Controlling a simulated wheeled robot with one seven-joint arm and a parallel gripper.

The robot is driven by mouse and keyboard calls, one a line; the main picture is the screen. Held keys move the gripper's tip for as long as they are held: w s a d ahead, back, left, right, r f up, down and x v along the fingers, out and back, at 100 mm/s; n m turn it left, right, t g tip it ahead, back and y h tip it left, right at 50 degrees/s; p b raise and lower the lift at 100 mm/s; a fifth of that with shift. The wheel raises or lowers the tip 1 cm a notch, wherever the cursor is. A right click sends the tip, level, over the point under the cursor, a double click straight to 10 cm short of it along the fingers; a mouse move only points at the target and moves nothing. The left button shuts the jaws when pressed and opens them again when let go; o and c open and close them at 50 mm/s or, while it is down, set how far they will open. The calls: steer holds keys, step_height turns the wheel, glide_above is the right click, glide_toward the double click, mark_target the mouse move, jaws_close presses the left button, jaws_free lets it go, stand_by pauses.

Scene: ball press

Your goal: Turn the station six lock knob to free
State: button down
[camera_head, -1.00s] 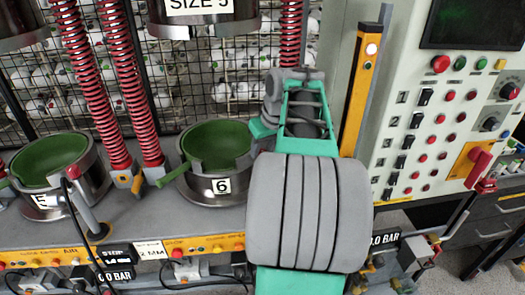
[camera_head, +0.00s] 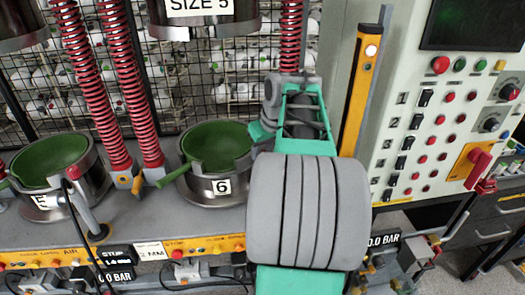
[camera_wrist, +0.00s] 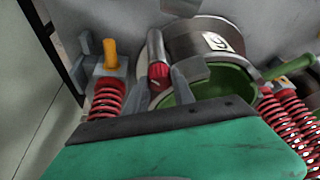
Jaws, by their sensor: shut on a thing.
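The station six pot (camera_head: 219,187) is a steel ring with a green bowl and a "6" label. It shows upside down in the wrist view (camera_wrist: 196,42). The red lock knob (camera_wrist: 158,72), with a grey cylinder beside it, is next to this pot in the wrist view. My gripper (camera_wrist: 160,84) has its two grey fingers on either side of the red knob and is shut on it. In the head view my arm hides the knob and the fingertips. I cannot tell which setting the knob points to.
Station five's pot (camera_head: 45,205) stands at the left, with its own red knob (camera_head: 72,172) beside it. Red springs (camera_head: 140,110) rise between the stations. An orange post (camera_head: 361,85) and a control panel (camera_head: 440,130) stand close at the right of my arm.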

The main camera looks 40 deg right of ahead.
steer(key=shift+r, duration=0.1)
steer(key=n+y+p, duration=0.1)
steer(key=n+p, duration=0.1)
steer(key=n, duration=0.1)
steer(key=shift+d+r+p, duration=0.1)
steer(key=shift+d+p, duration=0.05)
steer(key=shift+p, duration=0.15)
steer(key=shift+n+y+p, duration=0.7)
steer(key=shift+n+p, duration=0.05)
steer(key=shift+n, duration=0.65)
steer(key=c, duration=1.3)
jaws_free()
steer(key=shift+c, duration=0.2)
